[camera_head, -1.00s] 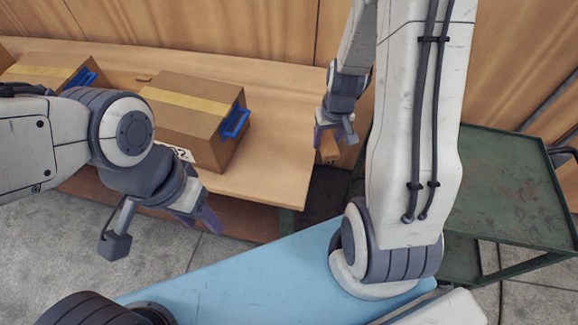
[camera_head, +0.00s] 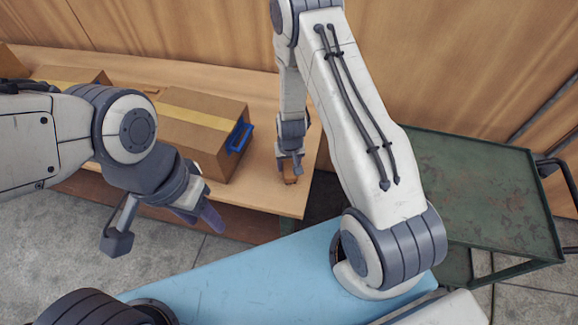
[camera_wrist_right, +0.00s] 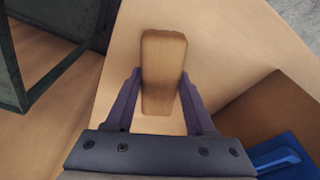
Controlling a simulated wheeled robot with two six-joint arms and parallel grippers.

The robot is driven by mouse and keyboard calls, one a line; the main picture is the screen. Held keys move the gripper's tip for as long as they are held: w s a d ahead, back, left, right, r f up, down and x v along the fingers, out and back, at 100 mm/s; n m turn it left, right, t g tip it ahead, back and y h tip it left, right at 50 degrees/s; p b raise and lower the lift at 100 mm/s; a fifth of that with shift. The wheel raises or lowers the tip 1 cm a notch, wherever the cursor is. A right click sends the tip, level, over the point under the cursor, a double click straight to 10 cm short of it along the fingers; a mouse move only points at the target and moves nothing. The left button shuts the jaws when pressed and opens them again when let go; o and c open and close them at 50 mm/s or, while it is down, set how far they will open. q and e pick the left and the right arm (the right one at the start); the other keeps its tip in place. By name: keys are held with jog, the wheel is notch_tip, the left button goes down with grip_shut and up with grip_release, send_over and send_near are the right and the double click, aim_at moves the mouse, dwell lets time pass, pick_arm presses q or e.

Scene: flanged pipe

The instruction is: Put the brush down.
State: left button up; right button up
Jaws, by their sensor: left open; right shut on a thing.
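The brush shows as a brown wooden block (camera_wrist_right: 163,62) between the fingers in the right wrist view. In the head view only a small part of the brush (camera_head: 290,173) shows below the fingers. My right gripper (camera_head: 289,162) is shut on it, over the right end of the wooden table (camera_head: 262,195). I cannot tell whether the brush touches the tabletop. My left gripper (camera_head: 160,226) is open and empty, in front of the table on the left.
A cardboard box (camera_head: 203,130) with a blue handle (camera_head: 239,137) stands on the table left of my right gripper. Another box (camera_head: 72,76) is further left. A green metal cart (camera_head: 478,190) stands at the right. The table's right end has bare room.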

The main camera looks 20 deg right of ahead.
notch_tip(320, 180, down, 2)
jog(key=shift+p, duration=0.3)
jog(key=shift+f, duration=0.1)
jog(key=shift+f, duration=0.1)
jog(key=shift+f, duration=0.15)
jog(key=o, duration=1.2)
jog(key=shift+r, duration=0.2)
